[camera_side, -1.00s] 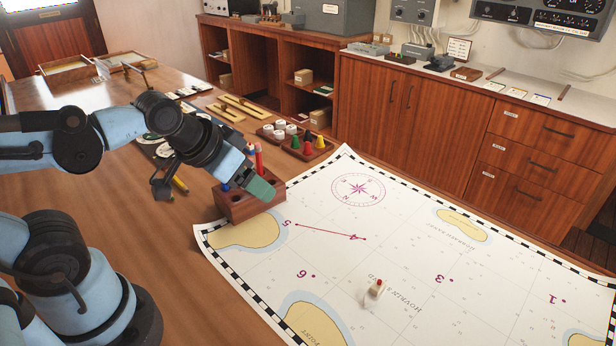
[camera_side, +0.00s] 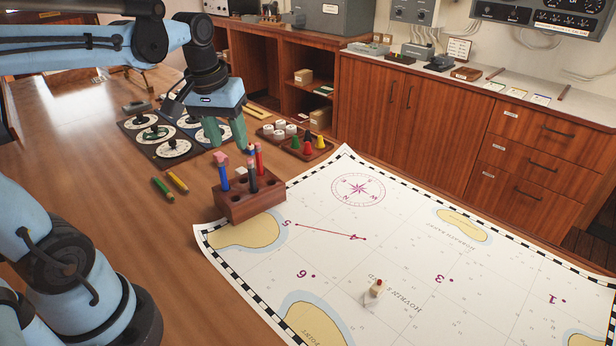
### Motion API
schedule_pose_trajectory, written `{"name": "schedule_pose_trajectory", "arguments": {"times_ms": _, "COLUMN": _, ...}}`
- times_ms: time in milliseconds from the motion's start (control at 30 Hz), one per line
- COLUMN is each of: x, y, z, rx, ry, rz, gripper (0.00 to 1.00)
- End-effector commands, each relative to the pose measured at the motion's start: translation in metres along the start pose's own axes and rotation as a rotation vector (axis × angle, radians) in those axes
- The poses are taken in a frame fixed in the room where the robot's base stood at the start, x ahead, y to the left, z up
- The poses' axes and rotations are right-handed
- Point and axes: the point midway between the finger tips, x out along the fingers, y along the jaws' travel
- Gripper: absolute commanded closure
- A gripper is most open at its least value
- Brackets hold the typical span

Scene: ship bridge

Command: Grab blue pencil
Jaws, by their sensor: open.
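A wooden pencil holder (camera_side: 250,207) stands on the table at the chart's left corner. A blue pencil (camera_side: 224,178) with a pink end stands upright in its left part. A second blue piece (camera_side: 251,150) shows behind a dark pencil (camera_side: 253,181), mostly hidden by it. A red pencil (camera_side: 259,158) stands at the back right of the holder. My gripper (camera_side: 226,138) points down with its two green fingers apart and empty. It appears above and behind the holder, clear of the pencils.
A green pencil (camera_side: 162,189) and a yellow pencil (camera_side: 178,182) lie left of the holder. A dial board (camera_side: 137,126) and a tray of coloured pieces (camera_side: 321,150) sit behind. The chart (camera_side: 430,270) covers the right, with a small white piece (camera_side: 376,288) on it.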

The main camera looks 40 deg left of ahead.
Motion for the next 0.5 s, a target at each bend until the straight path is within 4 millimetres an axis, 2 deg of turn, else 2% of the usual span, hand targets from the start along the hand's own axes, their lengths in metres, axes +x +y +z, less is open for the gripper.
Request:
{"name": "schedule_pose_trajectory", "arguments": {"times_ms": 33, "x": -0.002, "y": -0.01, "z": -0.01, "rx": -0.059, "ry": -0.04, "rz": -0.017, "gripper": 0.54}}
{"name": "schedule_pose_trajectory", "arguments": {"times_ms": 200, "x": -0.005, "y": -0.033, "z": -0.026, "rx": -0.199, "ry": -0.145, "rz": -0.057, "gripper": 0.54}}
{"name": "schedule_pose_trajectory", "arguments": {"times_ms": 367, "x": -0.005, "y": -0.041, "z": -0.031, "rx": -0.25, "ry": -0.184, "rz": -0.072, "gripper": 0.54}}
{"name": "schedule_pose_trajectory", "arguments": {"times_ms": 500, "x": 0.007, "y": -0.042, "z": -0.029, "rx": -0.253, "ry": -0.188, "rz": -0.073, "gripper": 0.54}}
